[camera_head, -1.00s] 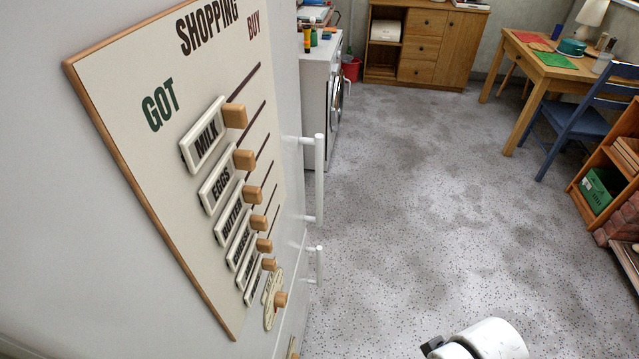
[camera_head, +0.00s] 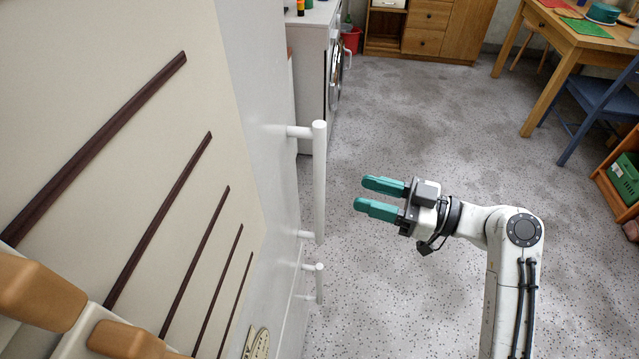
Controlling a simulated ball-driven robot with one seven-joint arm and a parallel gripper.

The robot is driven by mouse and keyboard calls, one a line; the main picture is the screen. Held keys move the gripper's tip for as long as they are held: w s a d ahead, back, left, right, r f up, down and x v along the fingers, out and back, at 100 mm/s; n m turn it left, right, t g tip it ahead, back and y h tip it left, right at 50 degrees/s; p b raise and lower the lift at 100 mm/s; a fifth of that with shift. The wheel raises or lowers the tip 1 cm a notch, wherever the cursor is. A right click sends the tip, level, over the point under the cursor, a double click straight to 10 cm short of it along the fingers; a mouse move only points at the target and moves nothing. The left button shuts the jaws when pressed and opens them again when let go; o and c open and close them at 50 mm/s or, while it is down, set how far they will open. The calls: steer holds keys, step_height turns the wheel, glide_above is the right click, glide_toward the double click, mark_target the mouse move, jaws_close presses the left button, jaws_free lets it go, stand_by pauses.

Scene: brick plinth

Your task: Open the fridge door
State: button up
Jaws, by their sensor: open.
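The fridge door (camera_head: 258,70) is the pale surface at the left, seen at a steep angle; it looks shut. A long white vertical bar handle (camera_head: 319,180) stands out from its right edge. A second, shorter white handle (camera_head: 319,284) is below it. I cannot tell from this view where the split between the doors lies. My gripper (camera_head: 369,197) has two teal fingers that are open and empty. It points left towards the long handle, a little to the right of it and apart from it.
A white washing machine (camera_head: 315,60) stands behind. A wooden cabinet (camera_head: 430,30), a table (camera_head: 560,40) and a blue chair (camera_head: 595,105) are farther off. The speckled floor (camera_head: 430,120) is clear.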

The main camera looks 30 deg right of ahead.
mark_target(319, 182)
steer(key=p+x, duration=0.2)
steer(key=x, duration=0.8)
steer(key=shift+a, duration=0.1)
jaws_close()
stand_by(0.3)
